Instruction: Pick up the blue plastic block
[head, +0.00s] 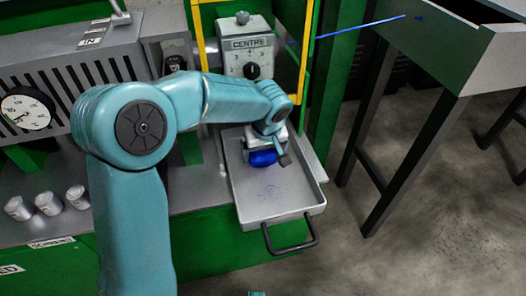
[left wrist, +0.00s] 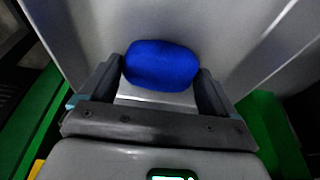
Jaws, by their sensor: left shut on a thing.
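The blue plastic block (head: 263,158) is a rounded, deep blue piece over the upper part of the grey metal tray (head: 236,193). My left gripper (head: 272,147) reaches down over it from above and partly hides it. In the left wrist view the block (left wrist: 160,65) sits between the two dark fingers of the left gripper (left wrist: 160,88), which is shut on it. I cannot tell whether the block touches the tray.
Several small white cylinders (head: 48,203) stand at left. A grey table (head: 440,50) is at right, with a blue cable (head: 360,27).

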